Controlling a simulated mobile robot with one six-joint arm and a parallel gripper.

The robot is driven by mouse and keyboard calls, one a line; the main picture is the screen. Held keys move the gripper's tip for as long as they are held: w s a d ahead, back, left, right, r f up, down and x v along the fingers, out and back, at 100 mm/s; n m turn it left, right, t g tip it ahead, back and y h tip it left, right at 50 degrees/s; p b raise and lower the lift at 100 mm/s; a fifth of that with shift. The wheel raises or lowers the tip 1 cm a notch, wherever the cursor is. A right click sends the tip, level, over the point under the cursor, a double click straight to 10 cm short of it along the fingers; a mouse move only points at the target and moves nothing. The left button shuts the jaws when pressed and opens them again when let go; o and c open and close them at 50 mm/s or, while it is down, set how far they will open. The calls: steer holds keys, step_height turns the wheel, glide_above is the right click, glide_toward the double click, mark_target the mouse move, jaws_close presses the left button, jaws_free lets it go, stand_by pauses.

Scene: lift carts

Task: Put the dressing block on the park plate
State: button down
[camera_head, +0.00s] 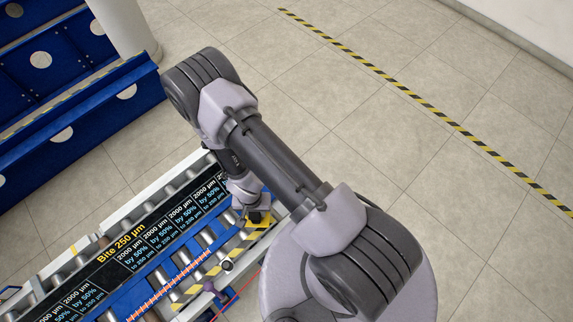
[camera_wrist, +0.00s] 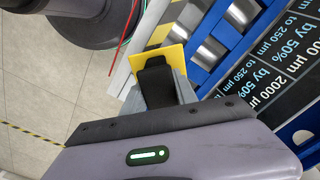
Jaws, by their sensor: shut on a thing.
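My gripper (camera_wrist: 157,92) is shut on a dark block, which I take to be the dressing block (camera_wrist: 155,80), between its two grey fingers. In the head view my gripper (camera_head: 253,207) is at the near right end of the roller bench, and the block shows there only as a small dark patch. A yellow plate, likely the park plate (camera_wrist: 174,56), lies just beyond and partly behind the block. The plate also shows in the head view (camera_head: 265,218). I cannot tell whether the block touches the plate.
A roller bench (camera_head: 206,241) with blue rails runs beside my arm. A black printed panel (camera_head: 120,254) with white, blue and yellow lettering lies along it. Blue racks (camera_head: 75,110) and a white column (camera_head: 125,25) stand at upper left. The tiled floor is clear at right.

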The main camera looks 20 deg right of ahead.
steer(key=w+d+f+b, duration=0.1)
steer(key=w+d+f, duration=0.1)
steer(key=w+d, duration=0.1)
steer(key=w+d+f+b, duration=0.2)
steer(key=w+d, duration=0.1)
steer(key=w, duration=0.2)
steer(key=w+d+f+b, duration=0.1)
steer(key=w+d+b, duration=0.1)
steer(key=w+d, duration=0.1)
steer(key=shift+w+d+f, duration=0.1)
steer(key=shift+w+f, duration=0.1)
steer(key=shift+w, duration=0.25)
steer(key=shift+w+f, duration=0.2)
steer(key=shift+w, duration=0.25)
steer(key=shift+r, duration=0.2)
steer(key=shift+f, duration=0.1)
steer(key=c, duration=1)
jaws_free()
steer(key=shift+o, duration=0.2)
